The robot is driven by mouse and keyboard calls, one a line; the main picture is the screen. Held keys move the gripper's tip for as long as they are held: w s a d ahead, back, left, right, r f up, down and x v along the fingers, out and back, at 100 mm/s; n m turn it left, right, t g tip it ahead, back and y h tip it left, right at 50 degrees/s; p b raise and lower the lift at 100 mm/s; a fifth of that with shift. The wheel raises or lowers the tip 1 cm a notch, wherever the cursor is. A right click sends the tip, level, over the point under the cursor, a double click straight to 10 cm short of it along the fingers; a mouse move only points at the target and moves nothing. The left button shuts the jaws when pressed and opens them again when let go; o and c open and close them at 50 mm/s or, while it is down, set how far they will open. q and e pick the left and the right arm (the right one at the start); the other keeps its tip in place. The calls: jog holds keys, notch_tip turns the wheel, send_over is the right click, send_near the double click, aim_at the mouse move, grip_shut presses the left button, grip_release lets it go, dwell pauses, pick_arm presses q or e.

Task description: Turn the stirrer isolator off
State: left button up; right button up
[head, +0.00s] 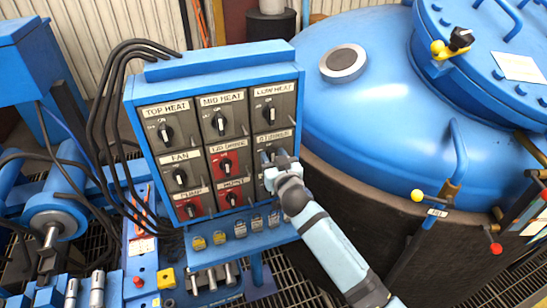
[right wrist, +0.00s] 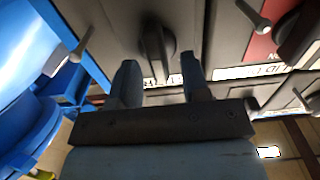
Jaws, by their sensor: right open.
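The isolator panel (head: 221,72) is a blue box with rows of dark and red switch plates, each with a black rotary knob. The stirrer isolator (head: 291,144) is a dark plate in the right column, middle row, under the low heat one. In the right wrist view the open fingers (right wrist: 158,66) stand either side of a black knob (right wrist: 157,38), with gaps at both sides. The knob's setting is hard to read. My left gripper is not in view.
Low heat's knob (head: 269,114) is just above, and the red lid drive plate (head: 228,163) is to the left. Several padlocks (head: 240,229) hang along the panel's bottom ledge. The large blue furnace vessel (head: 390,110) stands close on the right. Black cables (head: 105,110) run down the left.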

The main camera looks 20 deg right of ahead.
grip_shut()
jog(key=shift+n, duration=0.4)
jog(key=n, duration=0.3)
jog(key=shift+a+n+p, duration=0.25)
jog(key=shift+n+p, duration=0.05)
jog(key=shift+p, duration=0.05)
jog(key=n, duration=0.4)
jog(key=shift+a+f+n+p, duration=0.2)
jog(key=shift+a+n+p, duration=0.05)
jog(key=shift+n+p, duration=0.05)
jog(key=shift+a+f+n+p, duration=0.1)
jog(key=shift+f+n+p, duration=0.1)
jog(key=shift+n, duration=1.25)
jog(key=shift+a+f+n+p, duration=0.1)
jog(key=shift+f+n+p, duration=0.05)
jog(key=shift+n, duration=1.35)
jog(key=shift+f+n+p, duration=0.15)
jog(key=shift+n+p, duration=0.05)
jog(key=shift+n, duration=1.25)
